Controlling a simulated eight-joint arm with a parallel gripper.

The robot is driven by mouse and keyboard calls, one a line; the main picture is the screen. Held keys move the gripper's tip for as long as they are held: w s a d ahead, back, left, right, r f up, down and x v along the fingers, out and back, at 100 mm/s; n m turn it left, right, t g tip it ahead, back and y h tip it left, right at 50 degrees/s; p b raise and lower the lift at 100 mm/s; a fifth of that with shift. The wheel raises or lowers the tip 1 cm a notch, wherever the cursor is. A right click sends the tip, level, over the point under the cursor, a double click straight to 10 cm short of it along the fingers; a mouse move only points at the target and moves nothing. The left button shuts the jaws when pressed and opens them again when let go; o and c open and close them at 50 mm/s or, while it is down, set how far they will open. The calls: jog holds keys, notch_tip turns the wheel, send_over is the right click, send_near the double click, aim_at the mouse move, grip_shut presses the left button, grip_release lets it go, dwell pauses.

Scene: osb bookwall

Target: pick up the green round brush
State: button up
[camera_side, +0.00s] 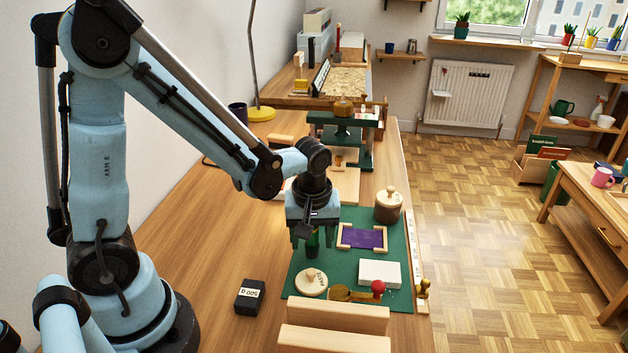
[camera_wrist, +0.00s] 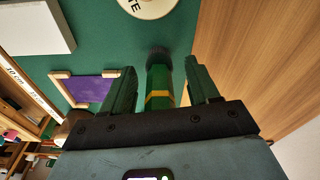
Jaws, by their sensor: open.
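The green round brush (camera_side: 313,246) stands roughly upright at the left part of the green mat (camera_side: 303,228), under my gripper (camera_side: 312,240). In the wrist view the brush (camera_wrist: 160,88) shows a green handle with a yellow band and a dark round end toward the mat. My gripper (camera_wrist: 162,82) is open, with one finger on each side of the brush and a visible gap on both sides. The upper part of the handle is hidden by the gripper body.
A round lettered wooden lid (camera_side: 311,282), a white block (camera_side: 380,273) and a purple pad in a wooden frame (camera_side: 362,238) lie near the brush. A black 500 g weight (camera_side: 249,297) sits left of the mat. Wooden bars (camera_side: 337,315) lie in front. Bare table is at left.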

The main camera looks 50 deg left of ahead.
jog(key=c, duration=1.1)
jog(key=shift+r, duration=0.1)
jog(key=shift+r, duration=0.4)
notch_tip(320, 180, up, 3)
jog(key=shift+r, duration=0.2)
jog(key=s+d+r, duration=0.5)
jog(key=d+r, duration=0.1)
jog(key=d, duration=0.4)
jog(key=shift+s+d+r, duration=0.15)
jog(key=shift+s+r, duration=0.15)
